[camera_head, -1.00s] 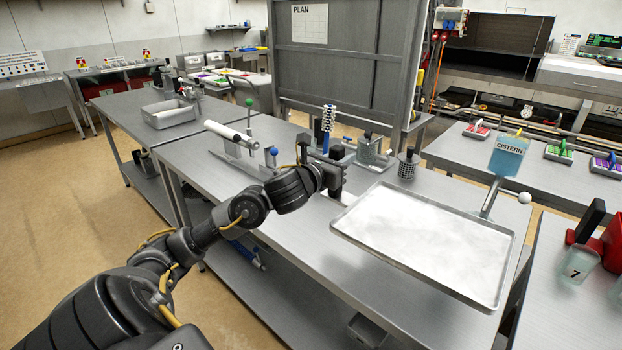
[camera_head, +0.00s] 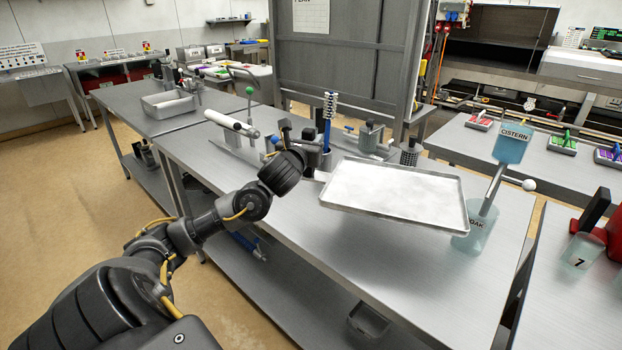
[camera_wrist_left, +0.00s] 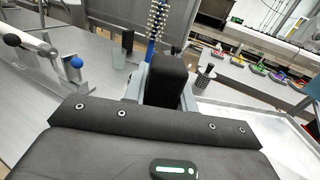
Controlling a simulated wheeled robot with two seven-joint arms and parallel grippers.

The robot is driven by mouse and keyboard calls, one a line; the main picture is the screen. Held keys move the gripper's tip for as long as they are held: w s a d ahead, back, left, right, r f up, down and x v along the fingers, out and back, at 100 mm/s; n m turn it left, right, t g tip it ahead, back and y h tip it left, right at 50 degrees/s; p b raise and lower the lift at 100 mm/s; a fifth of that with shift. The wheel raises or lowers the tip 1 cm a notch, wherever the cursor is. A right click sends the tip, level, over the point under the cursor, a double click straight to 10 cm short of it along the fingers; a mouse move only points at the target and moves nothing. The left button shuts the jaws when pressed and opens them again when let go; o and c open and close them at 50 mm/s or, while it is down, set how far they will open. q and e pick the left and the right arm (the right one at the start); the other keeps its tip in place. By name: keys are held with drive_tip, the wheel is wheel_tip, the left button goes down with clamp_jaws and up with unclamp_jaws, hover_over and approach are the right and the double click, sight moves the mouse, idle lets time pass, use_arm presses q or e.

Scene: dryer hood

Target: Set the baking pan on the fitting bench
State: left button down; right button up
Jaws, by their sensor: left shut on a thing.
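The baking pan (camera_head: 390,190) is a wide, shallow metal tray with a pale, whitish inside. My left gripper (camera_head: 316,175) is shut on the pan's left side in the head view; its fingertips are mostly hidden by my wrist. The pan appears held over the steel bench (camera_head: 290,245), slightly tilted; I cannot tell the exact gap below it. The pan (camera_wrist_left: 270,130) also shows at the right of the left wrist view. No label shows which bench is the fitting bench. My right gripper is not in view.
A blue brush (camera_head: 328,120) and a mesh cup (camera_head: 410,152) stand behind the pan. The bench front is clear.

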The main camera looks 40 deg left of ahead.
use_arm(q)
wheel_tip(320, 180, down, 13)
drive_tip(key=p, duration=0.1)
drive_tip(key=shift+r, duration=0.15)
idle(0.3)
drive_tip(key=c, duration=1.1)
unclamp_jaws()
drive_tip(key=shift+b+v, duration=0.6)
drive_tip(key=shift+v, duration=5.4)
drive_tip(key=shift+s, duration=0.1)
